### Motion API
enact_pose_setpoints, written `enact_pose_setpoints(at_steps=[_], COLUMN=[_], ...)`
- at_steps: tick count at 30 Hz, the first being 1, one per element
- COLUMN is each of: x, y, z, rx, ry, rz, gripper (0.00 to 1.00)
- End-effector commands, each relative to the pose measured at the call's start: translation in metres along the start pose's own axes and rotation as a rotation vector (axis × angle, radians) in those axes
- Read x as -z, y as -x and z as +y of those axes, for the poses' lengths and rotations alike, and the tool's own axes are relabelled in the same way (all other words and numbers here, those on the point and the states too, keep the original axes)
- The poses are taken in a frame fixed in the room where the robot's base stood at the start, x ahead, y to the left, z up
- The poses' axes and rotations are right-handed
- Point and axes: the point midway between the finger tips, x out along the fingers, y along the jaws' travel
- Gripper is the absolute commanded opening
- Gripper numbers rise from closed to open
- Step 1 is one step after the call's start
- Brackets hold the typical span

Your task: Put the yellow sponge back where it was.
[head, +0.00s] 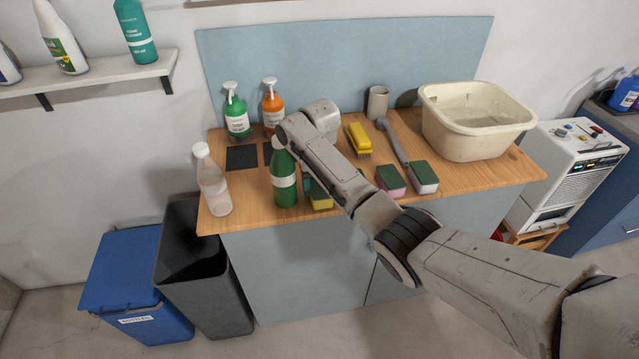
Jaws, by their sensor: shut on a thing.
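The yellow sponge (321,202) shows low at the front of the wooden counter, between the green bottle and my forearm. Only part of it can be seen. My gripper (313,184) points down there, mostly hidden behind my forearm and the green bottle. It is shut on the yellow sponge. Whether the sponge touches the counter cannot be told. A pink-and-green sponge (391,181) and a white-and-green sponge (423,178) lie to the right of my forearm.
A green bottle (285,180) stands close left of my gripper, a clear bottle (213,184) at the left edge. Spray bottles (237,116) (273,106), a yellow brush (359,140), a grey cup (377,103) and a cream tub (470,142) stand behind. A dark square (242,157) is bare.

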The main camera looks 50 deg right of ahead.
Motion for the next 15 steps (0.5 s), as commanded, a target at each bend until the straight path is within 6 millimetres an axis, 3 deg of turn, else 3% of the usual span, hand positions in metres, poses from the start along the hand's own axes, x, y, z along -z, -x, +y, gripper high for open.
enact_pose_setpoints(at_steps=[11, 12, 15], x=[0.0001, 0.0, 0.0], y=[-0.0052, -0.0054, -0.0046], z=[0.0, 0.0, 0.0001], rx=[0.0, 0.0, 0.0], ry=[0.0, 0.0, 0.0], rz=[0.0, 0.0, 0.0], gripper=[0.39, 0.64, 0.73])
